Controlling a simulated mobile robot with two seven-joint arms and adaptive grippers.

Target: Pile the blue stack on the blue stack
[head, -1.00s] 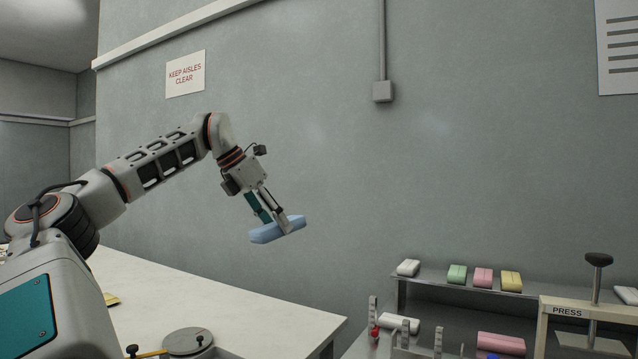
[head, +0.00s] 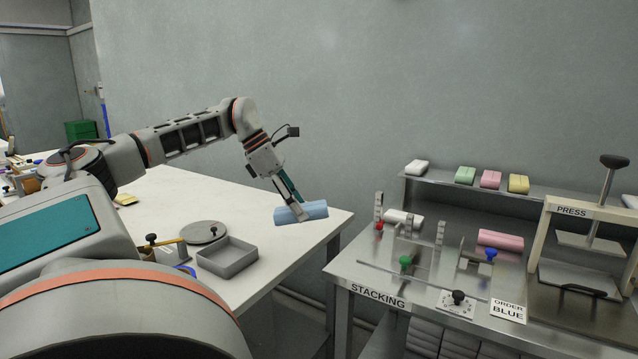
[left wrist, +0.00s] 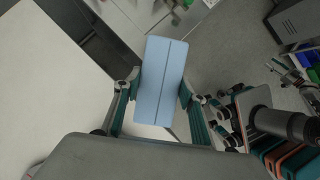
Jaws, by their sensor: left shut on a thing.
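My left gripper (head: 291,203) is shut on a light blue stack (head: 314,209) and holds it in the air near the right corner of the white table. In the left wrist view the blue stack (left wrist: 160,80) lies between the two fingers, with a dark line along its length. No second blue stack shows in the head view. A card reading "ORDER BLUE" (head: 508,311) stands at the front of the steel bench marked "STACKING" (head: 378,297). My right gripper is not in view.
On the bench, a pink stack (head: 501,240) and a white stack (head: 404,218) lie by upright guides. A shelf (head: 440,183) behind carries white, green, pink and yellow stacks. The press (head: 572,211) stands at right. A grey tray (head: 227,258) sits on the white table (head: 200,187). A gap separates table and bench.

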